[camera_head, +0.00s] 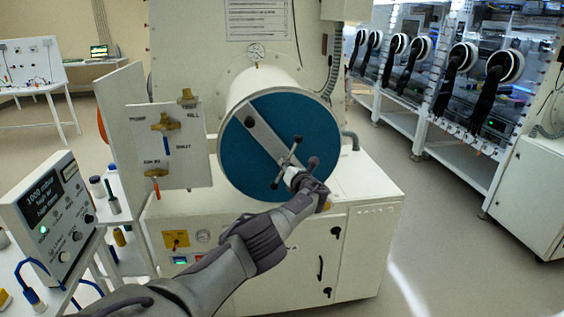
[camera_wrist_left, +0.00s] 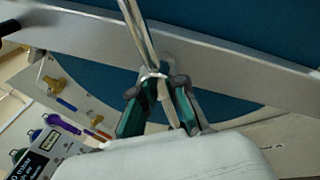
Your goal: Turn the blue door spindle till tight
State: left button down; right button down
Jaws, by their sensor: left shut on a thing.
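The round blue door (camera_head: 310,115) closes the end of the white cylindrical chamber (camera_head: 262,82). A grey bar (camera_head: 262,137) crosses it diagonally. The door's spindle (camera_head: 287,162) has thin metal handle arms with dark knobs at the middle of the door. My left gripper (camera_head: 291,177) reaches in from the lower left and is shut on a spindle handle arm. In the left wrist view, the green-padded fingers (camera_wrist_left: 158,90) close around the lower end of a shiny metal rod (camera_wrist_left: 138,32), in front of the grey bar (camera_wrist_left: 225,55). My right gripper is not in view.
A white valve panel (camera_head: 186,150) stands just left of the door. A control box with a display (camera_head: 55,207) sits at the lower left. The cabinet (camera_head: 355,195) is below the chamber. Gloveboxes (camera_head: 462,85) line the right, with open floor between.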

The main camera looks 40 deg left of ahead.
pick_arm(q)
jog(key=shift+f+m, duration=0.2)
jog(key=shift+m, duration=0.2)
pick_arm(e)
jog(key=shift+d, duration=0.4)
pick_arm(q)
jog(key=c, duration=1.2)
grip_release()
jog(key=shift+r, duration=0.1)
jog(key=shift+d, duration=0.1)
jog(key=v, duration=1.1)
jog(key=shift+s+d, duration=0.2)
jog(key=shift+d, duration=0.15)
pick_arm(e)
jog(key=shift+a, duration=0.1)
